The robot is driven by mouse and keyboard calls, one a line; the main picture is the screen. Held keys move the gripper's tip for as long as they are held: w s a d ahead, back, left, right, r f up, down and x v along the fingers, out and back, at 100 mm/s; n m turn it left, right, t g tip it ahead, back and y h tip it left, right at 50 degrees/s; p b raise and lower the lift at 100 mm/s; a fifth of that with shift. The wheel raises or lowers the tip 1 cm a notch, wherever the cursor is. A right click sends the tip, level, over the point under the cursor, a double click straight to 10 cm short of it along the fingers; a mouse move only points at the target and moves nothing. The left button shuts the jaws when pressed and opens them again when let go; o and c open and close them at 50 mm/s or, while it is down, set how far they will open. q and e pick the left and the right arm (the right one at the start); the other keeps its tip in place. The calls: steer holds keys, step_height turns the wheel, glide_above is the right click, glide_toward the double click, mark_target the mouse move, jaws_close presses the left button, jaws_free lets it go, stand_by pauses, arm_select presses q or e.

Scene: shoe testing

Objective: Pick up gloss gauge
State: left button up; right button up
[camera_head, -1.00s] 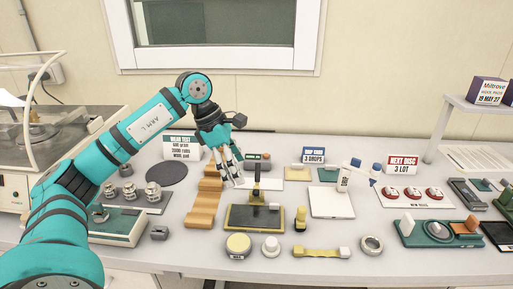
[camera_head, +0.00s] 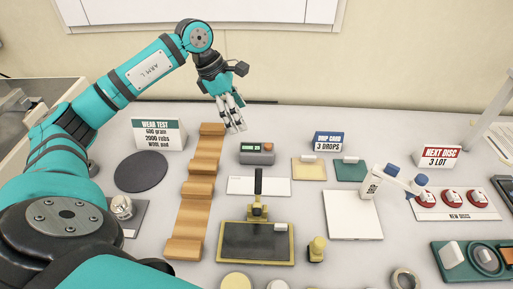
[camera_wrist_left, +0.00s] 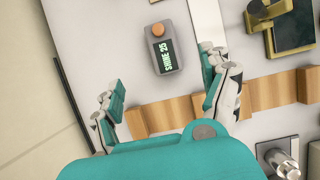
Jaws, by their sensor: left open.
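The gloss gauge (camera_head: 257,153) is a small grey box with a lit green display and an orange button. It sits on the table right of the wooden stepped strip, behind a white card. In the left wrist view the gauge (camera_wrist_left: 165,48) shows whole, its display reading "SHINE 25". My left gripper (camera_head: 232,115) is open and empty, above the table, to the left of and behind the gauge in the head view. In the left wrist view its spread fingers (camera_wrist_left: 164,85) stand to either side of the gauge's line, apart from it. My right gripper is not in view.
The wooden stepped strip (camera_head: 197,192) lies left of the gauge. The white card (camera_head: 275,186) and a black-handled tool (camera_head: 258,200) with a dark plate (camera_head: 256,243) are in front. Yellow (camera_head: 309,171) and green (camera_head: 351,172) pads lie to the right. The wall is close behind.

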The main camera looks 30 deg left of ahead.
arm_select(q)
steer(key=p, duration=0.2)
glide_above(257, 148)
steer(key=a, duration=0.2)
steer(key=f, duration=0.6)
steer(key=shift+s+a+f, duration=0.2)
steer(key=shift+s, duration=0.05)
steer(key=shift+w+d+f, duration=0.1)
steer(key=shift+d+f, duration=0.1)
steer(key=shift+f, duration=0.35)
steer(key=shift+d+f, duration=0.15)
steer(key=shift+f, duration=0.05)
steer(key=p+x, duration=0.2)
steer(key=x, duration=0.1)
steer(key=shift+s+d+f, duration=0.15)
steer(key=shift+s+f, duration=0.1)
steer(key=shift+w+d+f, duration=0.15)
steer(key=shift+f, duration=0.4)
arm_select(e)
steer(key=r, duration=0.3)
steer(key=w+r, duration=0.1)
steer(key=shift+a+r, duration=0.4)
